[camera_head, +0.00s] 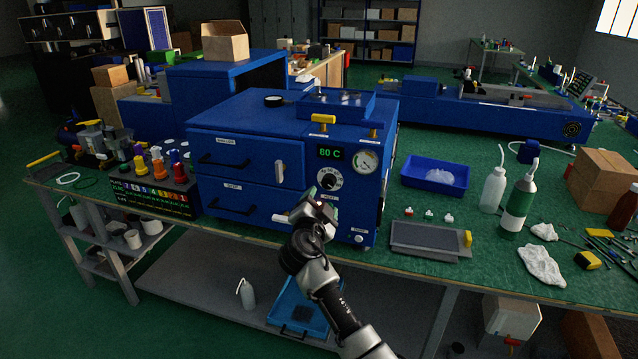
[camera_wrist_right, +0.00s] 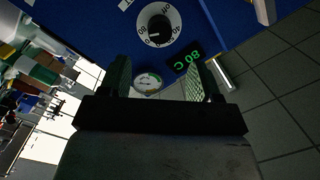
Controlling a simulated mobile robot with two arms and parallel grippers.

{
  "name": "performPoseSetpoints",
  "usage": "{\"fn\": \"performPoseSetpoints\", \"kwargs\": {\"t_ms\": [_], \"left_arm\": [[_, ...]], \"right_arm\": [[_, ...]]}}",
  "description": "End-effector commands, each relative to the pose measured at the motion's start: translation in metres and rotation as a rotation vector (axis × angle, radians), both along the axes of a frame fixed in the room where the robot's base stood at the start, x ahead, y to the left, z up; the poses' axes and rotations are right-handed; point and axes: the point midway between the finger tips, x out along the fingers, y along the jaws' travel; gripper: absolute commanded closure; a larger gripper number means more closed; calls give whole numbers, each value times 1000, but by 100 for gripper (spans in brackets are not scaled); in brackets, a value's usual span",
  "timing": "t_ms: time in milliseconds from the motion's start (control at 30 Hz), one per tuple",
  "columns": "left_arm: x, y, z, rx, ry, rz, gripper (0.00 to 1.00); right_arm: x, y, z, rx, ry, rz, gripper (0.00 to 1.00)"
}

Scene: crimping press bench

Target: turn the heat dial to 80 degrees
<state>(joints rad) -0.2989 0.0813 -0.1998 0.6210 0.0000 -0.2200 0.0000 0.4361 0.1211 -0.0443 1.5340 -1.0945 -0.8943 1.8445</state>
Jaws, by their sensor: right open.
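The heat dial (camera_head: 329,179) is a black knob on a white numbered ring, on the front of the blue press (camera_head: 289,142). It also shows in the right wrist view (camera_wrist_right: 158,25), clear of the fingers. My left gripper is not in view.
A round gauge (camera_head: 366,161) sits right of the display. Two drawers with handles (camera_head: 236,209) are on the left of the press front. A grey flat plate (camera_head: 430,239), a blue tray (camera_head: 436,174) and bottles (camera_head: 493,188) stand on the green bench to the right.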

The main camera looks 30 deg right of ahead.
Motion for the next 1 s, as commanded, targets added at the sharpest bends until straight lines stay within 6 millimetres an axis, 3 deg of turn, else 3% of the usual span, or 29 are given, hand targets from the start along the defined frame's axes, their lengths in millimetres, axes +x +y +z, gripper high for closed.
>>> {"fn": "performPoseSetpoints", "kwargs": {"t_ms": [300, 500, 933, 1000], "left_arm": [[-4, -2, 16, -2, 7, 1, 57], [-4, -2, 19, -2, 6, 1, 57], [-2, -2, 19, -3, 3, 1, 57], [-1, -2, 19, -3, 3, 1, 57]], "right_arm": [[41, -42, 3, -2, 3, -1, 37], [57, -56, 1, 0, 2, 1, 37], [62, -62, 0, 0, 3, 2, 37], [62, -62, 0, 0, 3, 2, 46]]}}
